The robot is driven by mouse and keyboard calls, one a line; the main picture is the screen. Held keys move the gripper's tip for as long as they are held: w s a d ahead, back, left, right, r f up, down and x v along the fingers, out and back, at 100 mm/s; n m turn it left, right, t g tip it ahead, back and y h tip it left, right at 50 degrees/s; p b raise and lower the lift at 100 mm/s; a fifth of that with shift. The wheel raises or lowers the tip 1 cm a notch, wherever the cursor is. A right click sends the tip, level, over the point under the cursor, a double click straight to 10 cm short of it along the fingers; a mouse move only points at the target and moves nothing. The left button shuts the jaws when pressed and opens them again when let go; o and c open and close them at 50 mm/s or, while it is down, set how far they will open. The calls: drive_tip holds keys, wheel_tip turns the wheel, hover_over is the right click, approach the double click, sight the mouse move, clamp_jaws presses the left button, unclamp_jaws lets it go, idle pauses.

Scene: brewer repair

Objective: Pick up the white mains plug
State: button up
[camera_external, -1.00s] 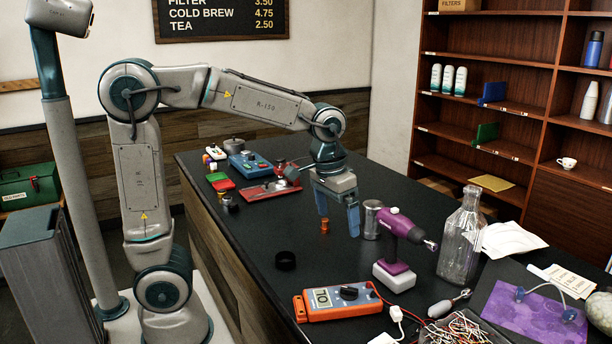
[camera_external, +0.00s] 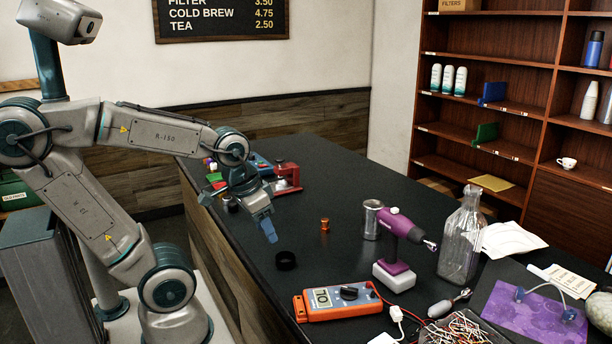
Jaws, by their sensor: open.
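A small white piece that looks like the mains plug (camera_external: 396,314) lies on the dark counter near the front, just right of the orange multimeter. A pale cable runs down from it. Another white piece (camera_external: 383,340) is cut off by the bottom edge, and I cannot tell what it is. My gripper (camera_external: 269,232) is open and empty over the counter's left part, above and left of a black ring. It is well apart from the plug, farther back and to the left. Only one finger shows clearly.
The orange multimeter (camera_external: 336,303) and the purple drill (camera_external: 400,237) stand near the plug. A tray of wires (camera_external: 464,331), a grey bulb-ended tool (camera_external: 441,308) and a glass bottle (camera_external: 461,245) are to its right. A black ring (camera_external: 286,260) and copper part (camera_external: 324,225) lie mid-counter.

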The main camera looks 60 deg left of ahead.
drive_tip(key=m+g+b, duration=0.4)
drive_tip(key=m+b, duration=0.4)
drive_tip(key=m, duration=1.4)
hover_over(396, 308)
wheel_tip(396, 308, down, 6)
drive_tip(key=f, duration=0.8)
drive_tip(key=shift+a+f+p, duration=0.2)
drive_tip(key=shift+a+p, duration=0.1)
drive_tip(key=shift+a, duration=0.05)
drive_tip(key=f, duration=0.3)
drive_tip(key=f+p, duration=0.1)
drive_tip(key=f, duration=0.1)
drive_tip(key=shift+d, duration=0.3)
drive_tip(key=shift+c, duration=0.3)
clamp_jaws()
